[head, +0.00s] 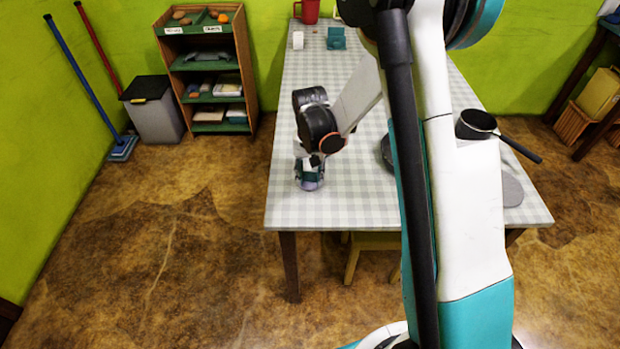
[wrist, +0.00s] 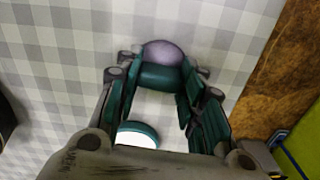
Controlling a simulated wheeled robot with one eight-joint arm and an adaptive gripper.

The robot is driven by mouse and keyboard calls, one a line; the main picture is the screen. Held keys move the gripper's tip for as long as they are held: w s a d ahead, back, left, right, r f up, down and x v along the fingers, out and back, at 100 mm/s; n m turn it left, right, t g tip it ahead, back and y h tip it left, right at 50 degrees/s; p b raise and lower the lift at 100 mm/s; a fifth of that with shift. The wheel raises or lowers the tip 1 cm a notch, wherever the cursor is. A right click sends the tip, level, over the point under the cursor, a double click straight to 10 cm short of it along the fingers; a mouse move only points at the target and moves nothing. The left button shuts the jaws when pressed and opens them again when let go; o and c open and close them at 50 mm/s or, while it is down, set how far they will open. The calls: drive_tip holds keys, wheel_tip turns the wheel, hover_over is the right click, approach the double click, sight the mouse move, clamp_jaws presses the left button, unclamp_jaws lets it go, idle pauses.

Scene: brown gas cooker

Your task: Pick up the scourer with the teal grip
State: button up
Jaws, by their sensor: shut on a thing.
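The scourer (wrist: 162,55) has a rounded purple-grey pad and a teal grip, and shows between my fingertips in the wrist view. My gripper (wrist: 158,82) is shut on it, with dark teal fingers on both sides. In the head view my gripper (head: 310,165) points down over the front left part of the checked table (head: 305,208). The scourer's pale lower part (head: 310,185) shows just below the fingers there. The fingers hide much of it, and I cannot tell whether it touches the cloth.
A black saucepan (head: 476,124) stands at the table's right, its handle past the edge. A dark round thing (head: 387,152) is partly behind my arm. A red mug (head: 307,12), a white item (head: 298,40) and a teal item (head: 336,38) stand at the far end.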

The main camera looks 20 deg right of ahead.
sight(310, 173)
drive_tip(key=shift+r, duration=0.1)
wheel_tip(310, 173, up, 20)
drive_tip(key=p, duration=0.7)
